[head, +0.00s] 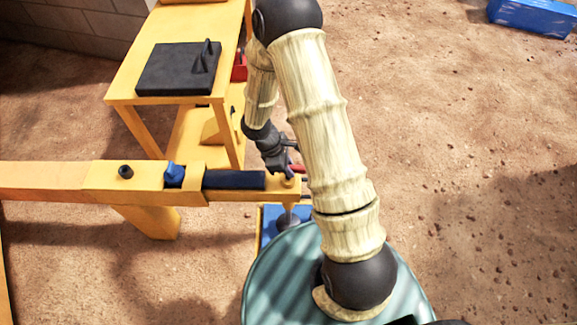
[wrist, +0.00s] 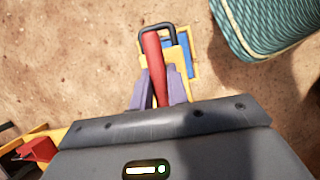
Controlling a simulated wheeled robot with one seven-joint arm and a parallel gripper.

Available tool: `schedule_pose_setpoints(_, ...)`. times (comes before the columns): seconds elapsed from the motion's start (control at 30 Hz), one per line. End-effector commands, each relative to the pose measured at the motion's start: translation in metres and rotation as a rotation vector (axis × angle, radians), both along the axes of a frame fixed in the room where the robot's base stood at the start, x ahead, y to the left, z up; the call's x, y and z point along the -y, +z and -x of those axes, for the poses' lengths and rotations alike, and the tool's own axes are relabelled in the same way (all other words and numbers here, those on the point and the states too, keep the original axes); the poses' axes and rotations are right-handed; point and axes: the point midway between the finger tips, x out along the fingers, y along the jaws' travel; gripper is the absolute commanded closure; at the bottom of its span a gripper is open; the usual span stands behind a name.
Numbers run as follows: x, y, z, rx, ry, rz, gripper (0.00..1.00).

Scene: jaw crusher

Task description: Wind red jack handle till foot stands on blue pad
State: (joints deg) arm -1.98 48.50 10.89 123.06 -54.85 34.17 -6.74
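The red jack handle (wrist: 154,62) runs between the two purple fingers of my gripper (wrist: 159,82), which appear shut on it. In the head view my gripper (head: 291,170) is at the right end of the yellow drawbar (head: 222,195), and only a bit of red shows there, partly hidden by my arm. Below the bar end hangs the yellow jack leg with a dark round foot (head: 289,221). It shows over the blue pad (head: 268,230); whether they touch, I cannot tell. The pad also shows in the wrist view (wrist: 182,54).
A yellow table (head: 150,101) with a black plate (head: 180,68) stands behind the bar. A blue box (head: 533,17) lies at the far right back. Open brown ground lies to the right. A black loop (wrist: 157,28) shows beyond the handle's far end.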

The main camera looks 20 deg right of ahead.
Motion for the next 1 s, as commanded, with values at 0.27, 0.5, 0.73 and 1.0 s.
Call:
schedule_pose_setpoints(0.27, -0.0004, 0.0004, 0.0002, -0.001, -0.003, 0.000, 1.00)
schedule_pose_setpoints(0.5, -0.0007, 0.0018, -0.0003, 0.000, -0.047, 0.000, 1.00)
schedule_pose_setpoints(0.73, 0.0003, 0.0033, -0.0006, 0.000, -0.165, 0.000, 1.00)
schedule_pose_setpoints(1.0, 0.0006, 0.0045, -0.0007, 0.000, -0.388, 0.001, 1.00)
